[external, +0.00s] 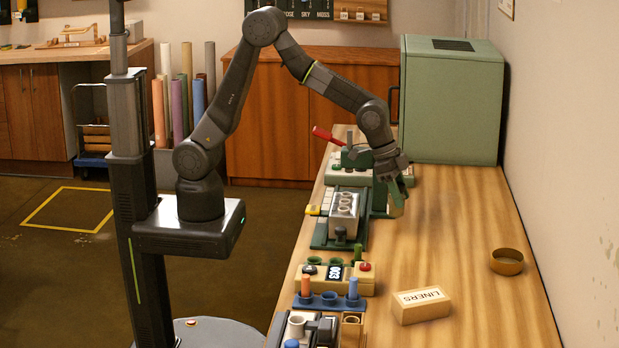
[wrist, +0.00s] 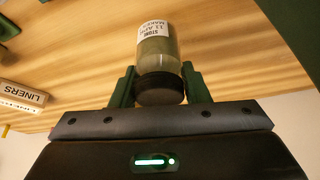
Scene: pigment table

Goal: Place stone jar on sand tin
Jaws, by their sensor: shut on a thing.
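My gripper (wrist: 158,82) is shut on the stone jar (wrist: 156,48), a greenish see-through jar with a dark lid and a white label that reads STONE on top. The lid end sits between the two green fingers in the wrist view. In the external view my gripper (external: 396,196) is above the table near the green machine, and the jar cannot be told apart from the green fingers there. A round tan tin (external: 507,262), open-topped, with no readable label, stands at the right of the table, apart from my gripper; it looks like the sand tin.
A LINERS box (external: 421,305) lies at the table front; it also shows in the wrist view (wrist: 22,96). A large green cabinet (external: 452,105) stands at the back. Machines and a button panel (external: 333,277) line the left edge. The table's middle right is clear.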

